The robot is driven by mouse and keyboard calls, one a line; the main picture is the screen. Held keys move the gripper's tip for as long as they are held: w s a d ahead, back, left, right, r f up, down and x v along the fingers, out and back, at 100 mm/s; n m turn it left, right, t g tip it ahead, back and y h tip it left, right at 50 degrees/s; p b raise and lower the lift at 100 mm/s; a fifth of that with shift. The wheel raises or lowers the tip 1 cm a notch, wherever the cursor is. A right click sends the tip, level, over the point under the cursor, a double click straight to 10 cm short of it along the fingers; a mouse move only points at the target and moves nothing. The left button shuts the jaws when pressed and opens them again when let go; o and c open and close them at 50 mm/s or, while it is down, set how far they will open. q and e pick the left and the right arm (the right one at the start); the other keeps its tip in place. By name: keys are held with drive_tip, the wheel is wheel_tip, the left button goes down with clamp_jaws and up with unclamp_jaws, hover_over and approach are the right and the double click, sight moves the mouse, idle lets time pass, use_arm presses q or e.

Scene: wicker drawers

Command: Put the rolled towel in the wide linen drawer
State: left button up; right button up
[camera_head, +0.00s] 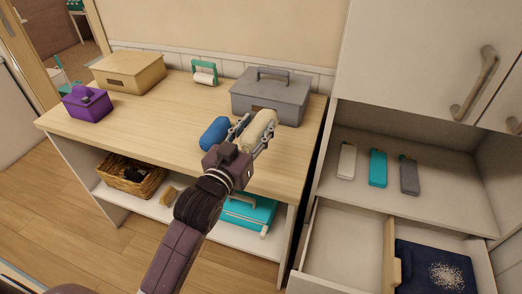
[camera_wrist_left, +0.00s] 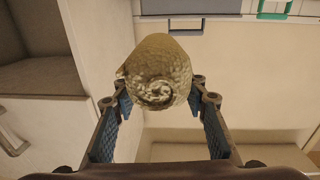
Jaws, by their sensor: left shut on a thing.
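My left gripper (camera_head: 254,134) is shut on the rolled towel (camera_head: 260,125), a cream roll, and holds it in front of the grey box. In the left wrist view the towel (camera_wrist_left: 158,70) sits between the two fingers, its spiral end facing the camera. An open drawer (camera_head: 341,247) is at the lower right in the head view. A wooden divider (camera_head: 390,255) splits it: the left part is bare, and the right part holds a dark blue cloth with a white speckled patch (camera_head: 445,275). My right gripper is not in view.
A blue roll (camera_head: 214,133) lies on the wooden table (camera_head: 160,112) beside my gripper. A grey box (camera_head: 270,97), a purple box (camera_head: 87,103) and a tan box (camera_head: 129,72) stand there too. Three small bottles (camera_head: 378,168) stand in the cabinet above the drawer.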

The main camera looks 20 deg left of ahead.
use_arm(q)
drive_tip(key=w+a+r, duration=0.2)
drive_tip(key=w+r, duration=0.5)
drive_tip(key=w, duration=0.1)
drive_tip(key=shift+w+m, duration=0.2)
drive_tip(key=shift+m, duration=0.1)
wheel_tip(320, 180, down, 20)
drive_tip(key=shift+r, duration=0.2)
drive_tip(key=shift+f, duration=0.2)
drive_tip(key=o, duration=1.2)
